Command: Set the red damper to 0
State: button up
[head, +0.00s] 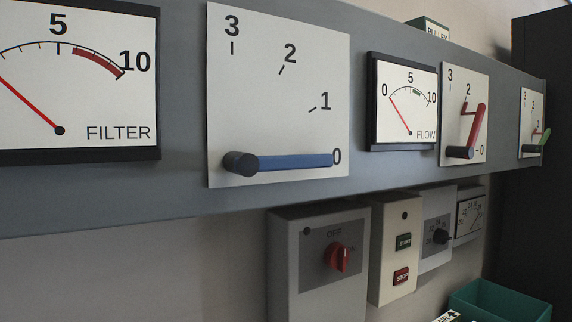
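The red damper is a red lever (476,128) on a white dial plate (451,97) right of centre in the head view. Its dark round pivot (460,152) is at the plate's lower left. The lever slants up and right from the pivot, and a short red part at its top end juts left. The marks 3, 2 and 0 show on the plate. The mark 1 cannot be seen, and the lever lies over the area between 2 and 0. The lever is well above the 0 at the lower right. My gripper is not in view.
A blue lever (295,161) lies level at 0 on its plate, and a green lever (543,141) is at the far right. A FLOW gauge (405,75) is left of the red damper. Switch boxes (335,255) hang below. A teal bin (500,302) is at the lower right.

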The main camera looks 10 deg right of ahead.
aim_at(467, 152)
jog(key=z, duration=1.3)
